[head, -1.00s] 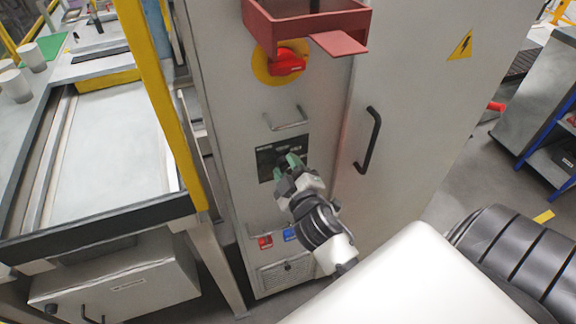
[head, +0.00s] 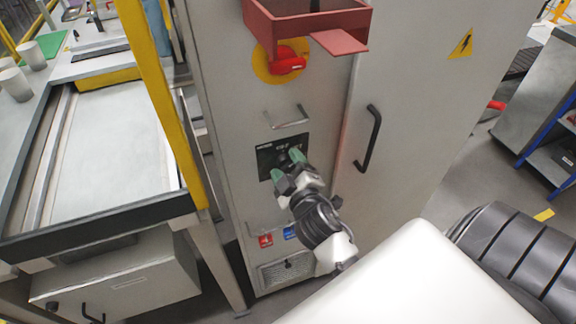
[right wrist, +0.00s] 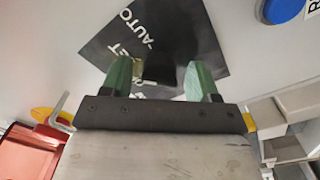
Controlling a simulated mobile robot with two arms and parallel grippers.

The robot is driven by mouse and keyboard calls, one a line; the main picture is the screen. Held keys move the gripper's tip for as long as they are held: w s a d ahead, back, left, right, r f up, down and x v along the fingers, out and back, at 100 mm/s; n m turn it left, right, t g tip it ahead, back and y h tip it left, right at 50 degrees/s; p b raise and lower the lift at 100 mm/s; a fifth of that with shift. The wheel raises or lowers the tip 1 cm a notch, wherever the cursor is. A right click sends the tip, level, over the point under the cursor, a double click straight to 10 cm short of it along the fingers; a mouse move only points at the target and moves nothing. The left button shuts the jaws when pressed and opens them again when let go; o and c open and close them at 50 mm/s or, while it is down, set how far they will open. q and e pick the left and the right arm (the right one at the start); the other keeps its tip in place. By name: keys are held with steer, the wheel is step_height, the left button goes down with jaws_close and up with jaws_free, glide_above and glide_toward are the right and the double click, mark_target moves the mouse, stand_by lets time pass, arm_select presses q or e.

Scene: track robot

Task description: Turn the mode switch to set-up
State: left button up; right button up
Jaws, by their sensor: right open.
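The black mode switch plate (head: 266,157) is on the front of the grey cabinet, below a small metal handle. In the right wrist view the plate (right wrist: 178,45) carries white lettering: AUTO is readable, and part of SET shows lower down. My right gripper (head: 287,163) is in front of the plate with its green fingers apart. In the right wrist view the open right gripper (right wrist: 160,72) has a small dark and brassy part, probably the switch knob (right wrist: 138,70), between its fingers, nearer the left one. Contact and the knob's pointing direction cannot be told. My left gripper is not in view.
A red rotary switch (head: 287,66) on a yellow disc and an open red box (head: 308,22) are above the plate. A black door handle (head: 369,140) is to the right. A yellow post (head: 160,100) stands left.

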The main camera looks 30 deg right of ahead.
steer(key=b+v, duration=0.3)
steer(key=v, duration=0.8)
steer(key=shift+w+f, duration=0.1)
